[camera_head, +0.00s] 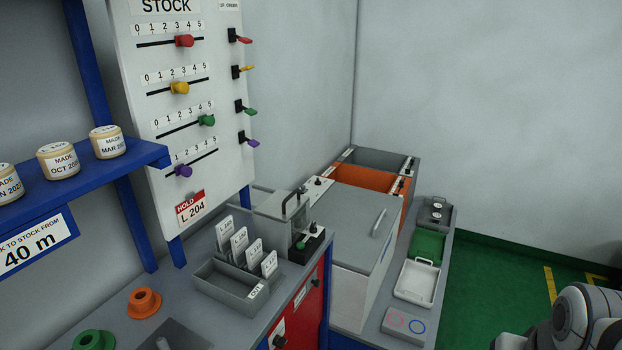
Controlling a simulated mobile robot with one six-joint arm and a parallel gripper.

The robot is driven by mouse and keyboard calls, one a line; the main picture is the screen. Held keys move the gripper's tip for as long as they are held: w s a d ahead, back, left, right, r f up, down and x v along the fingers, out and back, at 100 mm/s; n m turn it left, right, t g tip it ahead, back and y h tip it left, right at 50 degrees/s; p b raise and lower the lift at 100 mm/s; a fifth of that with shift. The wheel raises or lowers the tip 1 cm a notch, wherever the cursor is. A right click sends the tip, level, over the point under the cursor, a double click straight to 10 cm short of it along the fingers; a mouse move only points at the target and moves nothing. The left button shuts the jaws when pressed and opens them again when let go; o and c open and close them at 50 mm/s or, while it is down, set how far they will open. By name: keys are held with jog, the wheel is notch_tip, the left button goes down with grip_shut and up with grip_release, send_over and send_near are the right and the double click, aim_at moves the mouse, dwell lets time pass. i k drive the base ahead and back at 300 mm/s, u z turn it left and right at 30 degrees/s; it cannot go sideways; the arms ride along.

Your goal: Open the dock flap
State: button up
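No part is labelled as the dock flap, so I cannot tell for sure which one it is. A flat grey lid (352,219) with a slim light bar handle (379,223) lies closed on a white box in the middle. A smaller grey unit (277,213) with a black arched handle stands left of it, on the bench; it has a green knob low on its front. Part of my arm (577,320) shows at the lower right, apart from all of these. My gripper is outside the picture.
An orange open bin (369,176) and a grey bin stand behind the lid. A low shelf holds a green tray (427,246) and a white tray (416,282). A card rack (231,286) sits on the bench. A slider board (180,110) stands behind. Green floor is clear at right.

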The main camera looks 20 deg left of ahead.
aim_at(282, 198)
jog(key=u, duration=0.6)
jog(key=i, duration=1.3)
jog(key=z, duration=0.2)
